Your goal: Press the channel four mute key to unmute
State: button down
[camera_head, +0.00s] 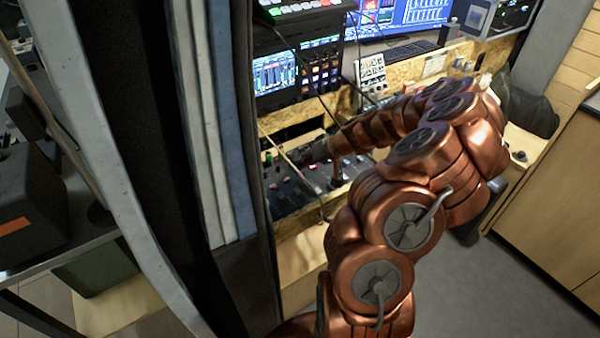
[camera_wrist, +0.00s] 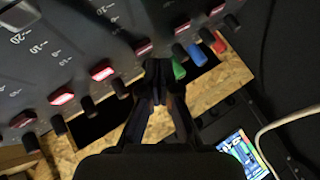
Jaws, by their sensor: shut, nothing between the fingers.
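The mixer panel (camera_wrist: 75,35) fills the upper left of the wrist view, with a row of keys along its edge. Several keys glow red, such as one key (camera_wrist: 102,70) and its neighbour (camera_wrist: 62,97); another key (camera_wrist: 143,47) is a duller red. Numbers by the faders show, but no channel labels can be read, so I cannot tell which is channel four's mute. My gripper (camera_wrist: 158,72) is shut and empty, its tips close to the panel edge between the dull red key and a green knob (camera_wrist: 178,69). Contact cannot be judged. The mixer (camera_head: 290,190) also shows in the head view, partly behind my arm.
Blue (camera_wrist: 197,55) and red knobs (camera_wrist: 219,42) stand right of the green one; black knobs (camera_wrist: 88,105) line the left. A small lit screen (camera_wrist: 242,150) and white cable lie lower right. In the head view, cables hang before the monitor (camera_head: 275,73) above the mixer.

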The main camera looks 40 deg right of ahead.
aim_at(303, 172)
jog(key=shift+r, duration=0.1)
jog(key=shift+r, duration=2.95)
